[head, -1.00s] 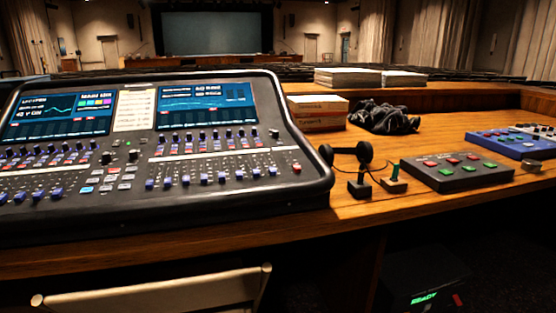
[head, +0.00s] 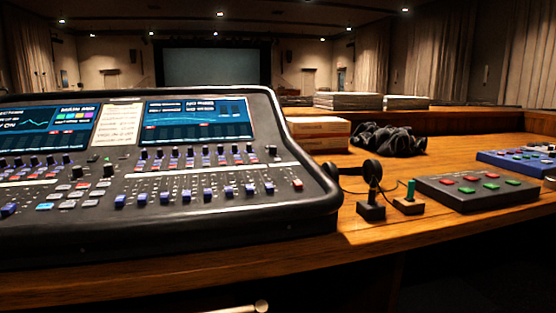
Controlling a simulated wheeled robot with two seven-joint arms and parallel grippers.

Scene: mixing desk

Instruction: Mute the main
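The mixing desk (head: 170,225) is a large dark console filling the left of the head view, cut off at the left edge. It has two lit screens (head: 198,120), one with a panel that seems to read "MAIN MIX". Rows of small buttons and a row of faders with blue caps (head: 208,195) run below them. One red-capped fader (head: 297,184) stands at the right end of that row. The labels beside the buttons are too small to read.
Right of the console are headphones (head: 372,170), two small stick switches (head: 371,207), a grey box with red and green buttons (head: 478,191) and a blue device (head: 520,160). Boxes (head: 318,126), a black cable heap (head: 388,140) and paper stacks (head: 348,101) stand behind. The wooden front edge is clear.

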